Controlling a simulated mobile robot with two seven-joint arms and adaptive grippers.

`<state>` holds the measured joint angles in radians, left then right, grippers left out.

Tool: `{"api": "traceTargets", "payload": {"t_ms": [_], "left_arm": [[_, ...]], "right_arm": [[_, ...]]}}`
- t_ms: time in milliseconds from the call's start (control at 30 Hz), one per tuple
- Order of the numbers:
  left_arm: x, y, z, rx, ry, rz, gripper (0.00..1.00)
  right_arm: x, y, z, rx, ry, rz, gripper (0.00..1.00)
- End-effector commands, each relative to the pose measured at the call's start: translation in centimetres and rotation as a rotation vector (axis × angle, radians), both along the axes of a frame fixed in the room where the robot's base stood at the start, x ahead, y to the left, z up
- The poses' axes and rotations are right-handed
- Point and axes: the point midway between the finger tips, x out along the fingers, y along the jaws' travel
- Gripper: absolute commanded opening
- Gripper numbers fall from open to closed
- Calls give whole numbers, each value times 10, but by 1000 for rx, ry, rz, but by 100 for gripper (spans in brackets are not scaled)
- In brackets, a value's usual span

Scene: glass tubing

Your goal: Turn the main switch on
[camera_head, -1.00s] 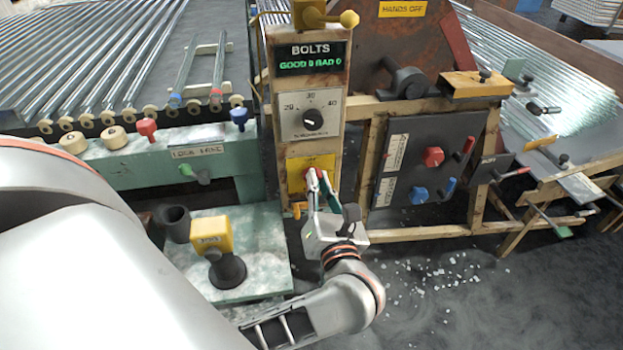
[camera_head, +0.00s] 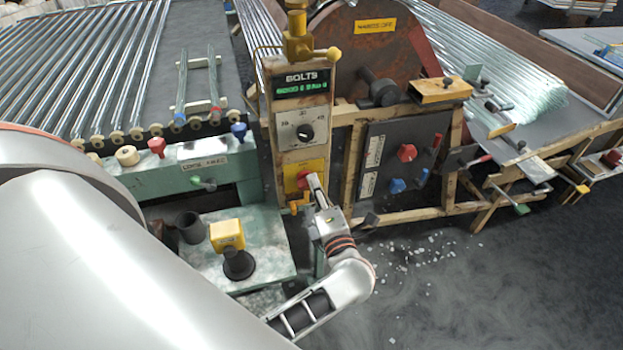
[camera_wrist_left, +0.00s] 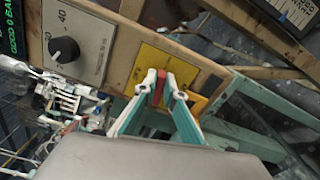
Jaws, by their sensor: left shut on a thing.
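The main switch is a red knob (camera_head: 303,178) on a yellow plate (camera_head: 316,165) low on the wooden control post. My left gripper (camera_head: 311,181) reaches it from the lower right. In the left wrist view the gripper (camera_wrist_left: 161,80) has its two fingers shut on the red knob (camera_wrist_left: 160,88), with the yellow plate (camera_wrist_left: 188,66) behind. The knob shows as a narrow red bar between the fingertips. The plate's lettering is too small to read. My right gripper is not in view.
Above the plate sit a black dial (camera_head: 305,132) and the green-lit BOLTS display (camera_head: 301,85). To the right is a dark panel (camera_head: 420,140) with red and blue knobs. A yellow block (camera_head: 227,235) stands on the low table at left. White fragments litter the floor at right.

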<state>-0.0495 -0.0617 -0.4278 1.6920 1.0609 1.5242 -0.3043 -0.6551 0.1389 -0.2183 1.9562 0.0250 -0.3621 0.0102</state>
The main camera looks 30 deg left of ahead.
Motion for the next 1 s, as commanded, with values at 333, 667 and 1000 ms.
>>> {"api": "traceTargets", "payload": {"t_ms": [333, 667, 1000], "left_arm": [[0, -1, -2, 117, 143, 0, 0], [0, -1, -5, 153, 183, -2, 0], [0, -1, -6, 154, 184, -2, 0]], "right_arm": [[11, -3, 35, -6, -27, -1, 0], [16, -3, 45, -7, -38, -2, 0], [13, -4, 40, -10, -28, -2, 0]]}}
